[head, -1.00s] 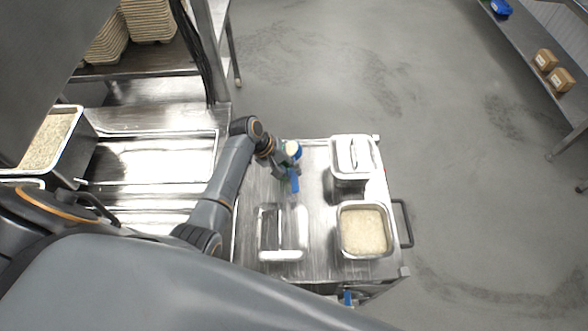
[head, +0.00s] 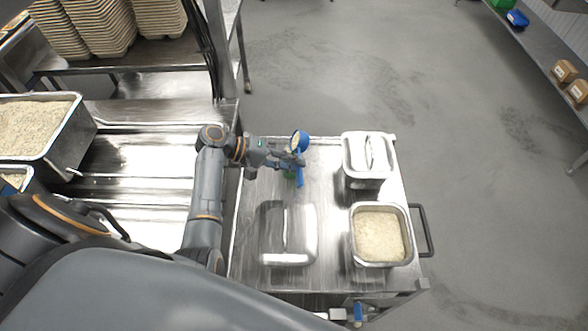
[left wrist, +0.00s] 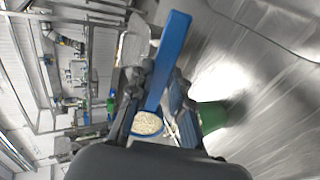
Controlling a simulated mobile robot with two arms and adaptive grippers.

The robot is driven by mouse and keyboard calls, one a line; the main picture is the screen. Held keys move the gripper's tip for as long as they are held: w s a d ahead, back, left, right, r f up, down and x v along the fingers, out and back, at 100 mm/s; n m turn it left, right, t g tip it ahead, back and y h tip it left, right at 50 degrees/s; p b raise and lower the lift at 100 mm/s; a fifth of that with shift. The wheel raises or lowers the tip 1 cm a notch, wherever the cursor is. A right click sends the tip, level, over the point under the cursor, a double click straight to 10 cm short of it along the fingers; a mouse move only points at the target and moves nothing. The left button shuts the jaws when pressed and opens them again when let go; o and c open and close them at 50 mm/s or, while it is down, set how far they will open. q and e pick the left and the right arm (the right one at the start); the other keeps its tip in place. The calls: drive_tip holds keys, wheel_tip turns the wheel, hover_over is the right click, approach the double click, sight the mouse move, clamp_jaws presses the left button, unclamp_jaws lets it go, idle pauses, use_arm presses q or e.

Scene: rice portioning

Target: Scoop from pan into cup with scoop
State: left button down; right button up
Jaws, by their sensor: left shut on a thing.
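My left gripper (head: 284,160) is shut on the blue scoop (head: 299,182) over the far left part of the cart. The scoop's bowl (head: 299,140) appears tilted, and rice shows in it in the left wrist view (left wrist: 147,123). A green cup (head: 288,174) stands just below the gripper, mostly hidden; it also shows in the left wrist view (left wrist: 211,116). The bowl is beside the cup in the wrist view; I cannot tell its height above it. A large steel pan (head: 78,135) of rice stands on the left counter. My right gripper is not in view.
The steel cart (head: 335,268) holds a rice-filled container (head: 352,240), a lidded container (head: 366,183) and a loose steel lid (head: 289,258). Stacked trays (head: 100,28) fill the shelf at upper left. The floor right of the cart is clear.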

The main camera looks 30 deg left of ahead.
use_arm(q)
drive_tip(key=shift+s+a+f+t+h+b, duration=0.2)
drive_tip(key=shift+t+h+b, duration=0.35)
drive_tip(key=shift+h+b, duration=0.65)
drive_tip(key=shift+s+a+r+t+h+b, duration=0.1)
drive_tip(key=shift+a+t+h+b, duration=0.55)
drive_tip(key=shift+b, duration=1)
drive_tip(key=shift+s+d+f+t+h+b, duration=0.15)
drive_tip(key=shift+t+h+b, duration=0.25)
drive_tip(key=shift+h+b, duration=0.9)
drive_tip(key=shift+a+r+y, duration=0.1)
drive_tip(key=shift+r+y, duration=0.1)
drive_tip(key=shift+y, duration=0.05)
wheel_tip(320, 180, up, 8)
drive_tip(key=g+y+p, duration=0.8)
drive_tip(key=y+p, duration=0.6)
drive_tip(key=p, duration=0.5)
drive_tip(key=shift+f+p, duration=0.15)
drive_tip(key=shift+p, duration=0.2)
